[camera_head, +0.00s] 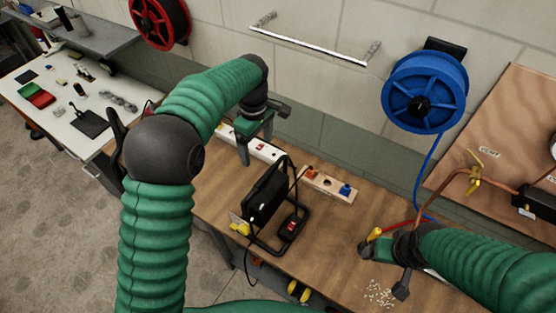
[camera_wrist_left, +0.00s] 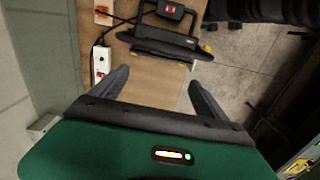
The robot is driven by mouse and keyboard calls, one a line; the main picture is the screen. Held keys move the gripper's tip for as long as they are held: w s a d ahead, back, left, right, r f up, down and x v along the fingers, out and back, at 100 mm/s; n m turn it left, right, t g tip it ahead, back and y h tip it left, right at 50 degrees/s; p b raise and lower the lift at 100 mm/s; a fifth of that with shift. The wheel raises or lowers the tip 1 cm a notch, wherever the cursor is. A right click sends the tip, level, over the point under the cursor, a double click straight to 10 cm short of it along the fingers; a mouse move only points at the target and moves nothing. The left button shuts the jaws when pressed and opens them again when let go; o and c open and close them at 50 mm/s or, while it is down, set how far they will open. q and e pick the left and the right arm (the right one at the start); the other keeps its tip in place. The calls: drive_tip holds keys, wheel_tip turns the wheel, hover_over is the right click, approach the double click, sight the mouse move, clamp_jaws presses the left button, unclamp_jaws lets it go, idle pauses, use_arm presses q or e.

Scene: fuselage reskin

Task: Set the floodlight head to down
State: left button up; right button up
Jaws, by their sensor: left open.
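The floodlight (camera_head: 265,192) is black and stands on a tubular frame on the wooden bench. Its head is a dark slab that looks tilted within the frame; I cannot tell which way its lamp face points. The floodlight also shows at the top of the left wrist view (camera_wrist_left: 165,45). My left gripper (camera_head: 256,148) is open and empty, above the bench just behind the floodlight, apart from it. Its two fingers (camera_wrist_left: 157,84) are spread in the left wrist view, with the floodlight beyond them. My right gripper (camera_head: 384,270) is low over the bench at right, its fingers apart.
A white power strip (camera_head: 262,150) and a board with coloured sockets (camera_head: 328,184) lie behind the floodlight. A yellow-handled tool (camera_head: 375,234) and scattered pale bits (camera_head: 379,294) are near my right gripper. A blue reel (camera_head: 424,92) hangs on the wall.

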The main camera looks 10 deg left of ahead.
use_arm(q)
wheel_tip(320, 180, down, 5)
drive_tip(key=s+p, duration=0.2)
drive_tip(key=p, duration=0.4)
approach(268, 197)
drive_tip(key=w+a+f, duration=0.1)
drive_tip(key=f, duration=0.1)
drive_tip(key=w+a+f, duration=0.1)
drive_tip(key=f, duration=0.1)
drive_tip(key=w+a+f, duration=0.1)
drive_tip(key=w+f, duration=0.1)
drive_tip(key=shift+w+a+f, duration=0.1)
drive_tip(key=shift+a+f, duration=0.15)
drive_tip(key=shift+a, duration=0.1)
drive_tip(key=shift+f, duration=0.15)
drive_tip(key=shift+s, duration=0.25)
drive_tip(key=shift+w+d, duration=0.1)
drive_tip(key=shift+w, duration=0.05)
drive_tip(key=c, duration=0.8)
clamp_jaws()
use_arm(e)
drive_tip(key=w+v, duration=0.1)
drive_tip(key=v, duration=0.4)
drive_tip(key=shift+s+r, duration=0.4)
drive_tip(key=shift+r, duration=0.15)
